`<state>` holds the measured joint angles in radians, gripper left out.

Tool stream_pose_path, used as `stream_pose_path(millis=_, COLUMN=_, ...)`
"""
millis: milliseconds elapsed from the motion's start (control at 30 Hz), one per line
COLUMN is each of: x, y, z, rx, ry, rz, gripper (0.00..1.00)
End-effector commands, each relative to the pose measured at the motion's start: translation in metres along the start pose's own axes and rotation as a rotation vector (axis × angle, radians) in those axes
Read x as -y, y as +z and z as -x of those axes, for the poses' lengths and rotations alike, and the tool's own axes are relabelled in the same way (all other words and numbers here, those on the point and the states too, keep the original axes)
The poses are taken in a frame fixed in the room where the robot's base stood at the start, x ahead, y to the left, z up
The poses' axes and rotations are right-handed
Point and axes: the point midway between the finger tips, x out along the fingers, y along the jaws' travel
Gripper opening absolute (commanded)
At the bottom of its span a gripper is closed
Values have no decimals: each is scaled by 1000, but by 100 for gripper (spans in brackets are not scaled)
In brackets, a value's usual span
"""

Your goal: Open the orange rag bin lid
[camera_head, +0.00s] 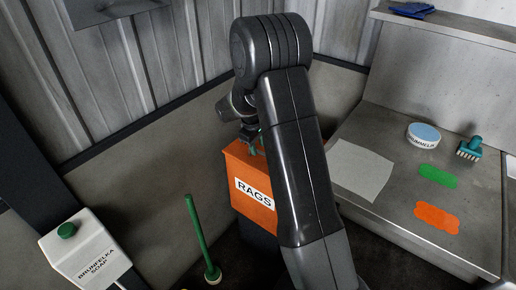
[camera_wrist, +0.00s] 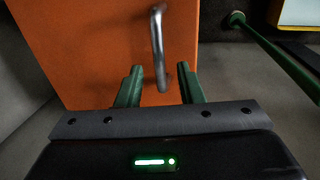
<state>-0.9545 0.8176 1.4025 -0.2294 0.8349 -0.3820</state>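The orange rag bin (camera_head: 253,192) stands in the corner, with a white label reading RAGS on its front. Its orange lid (camera_wrist: 105,40) fills much of the wrist view. A curved metal handle (camera_wrist: 158,48) rises from the lid. My gripper (camera_wrist: 159,72) has two green fingers, spread apart, with the lower end of the handle showing between them. I cannot tell whether the fingers touch the handle. In the head view my gripper (camera_head: 250,140) is just above the bin's top, partly hidden by my arm. The lid appears closed.
A green-handled stick (camera_head: 200,235) stands left of the bin, and a white soap dispenser (camera_head: 85,250) is at lower left. A steel counter (camera_head: 385,125) on the right holds a white sheet, a round tin, a brush and coloured cloths. Walls close in behind the bin.

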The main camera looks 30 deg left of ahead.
Motion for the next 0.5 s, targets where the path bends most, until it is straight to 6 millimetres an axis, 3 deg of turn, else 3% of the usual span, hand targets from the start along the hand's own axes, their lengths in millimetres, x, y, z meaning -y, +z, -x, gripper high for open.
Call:
stream_pose_path(millis=200, x=0, y=0, z=-16, rx=1, ry=0, rz=-1, gripper=34)
stream_pose_path(millis=467, x=0, y=0, z=-17, rx=0, ry=0, rz=-1, gripper=34)
stream_pose_path(millis=500, x=0, y=0, z=-17, rx=0, ry=0, rz=-1, gripper=30)
